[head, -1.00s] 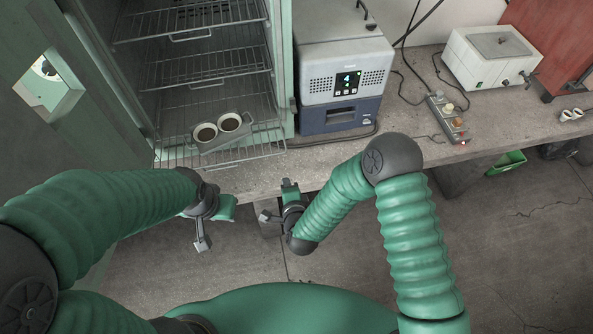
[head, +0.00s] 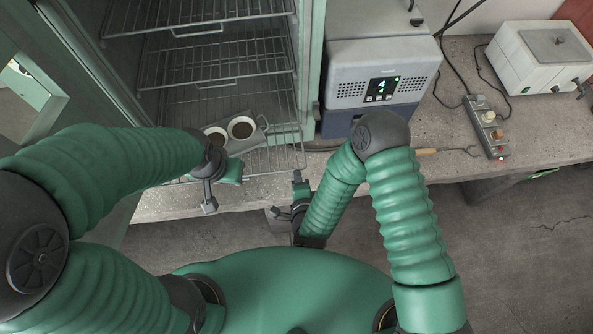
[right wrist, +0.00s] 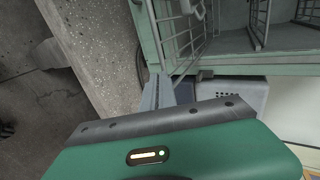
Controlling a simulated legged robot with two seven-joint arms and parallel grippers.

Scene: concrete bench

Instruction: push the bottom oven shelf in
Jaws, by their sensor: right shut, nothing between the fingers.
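The bottom oven shelf (head: 284,160) is a wire rack that sticks out past the front of the open pale-green oven (head: 309,70). A grey tray with two dark-filled cups (head: 241,128) rests on it. My left gripper (head: 220,183) appears in front of the shelf's left front part and covers some of it; whether it touches or is open is unclear. My right gripper (head: 288,205) is shut and empty, just below the shelf's right front corner in the head view, apart from it. Its grey fingers (right wrist: 166,92) show near the oven's edge in the right wrist view.
Two more wire shelves (head: 215,68) sit above inside the oven. The open oven door (head: 75,70) stands at the left. A grey-blue device (head: 380,65) is right of the oven, with a power strip (head: 487,127) and a white box (head: 540,57) beyond. Bare bench front lies below the shelf.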

